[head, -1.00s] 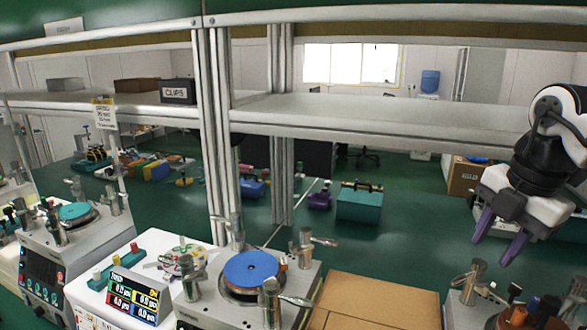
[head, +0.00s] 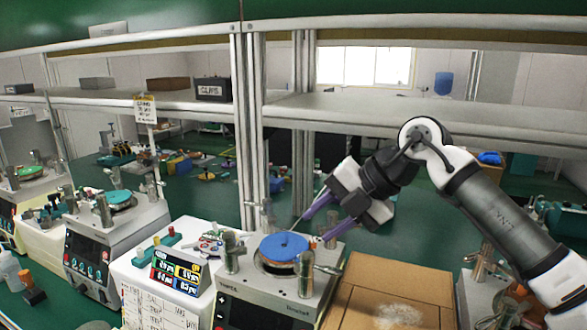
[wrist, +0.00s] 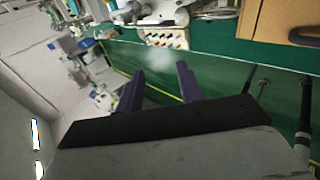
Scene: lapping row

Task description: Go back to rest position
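My gripper (head: 316,227) is in the middle of the head view, its two purple fingers spread apart and pointing down to the left. In the wrist view the fingers (wrist: 160,70) stand apart with nothing between them. In the head view the fingertips appear just above and right of the blue disc (head: 284,246) on a lapping machine (head: 262,295). How high they are above it I cannot tell. My arm comes in from the lower right.
A cardboard box (head: 385,275) lies right of the machine. A white unit with a coloured display (head: 175,272) stands left of it. Metal shelf posts (head: 250,120) and a long shelf (head: 390,112) rise behind the bench. Another lapping machine (head: 110,245) stands farther left.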

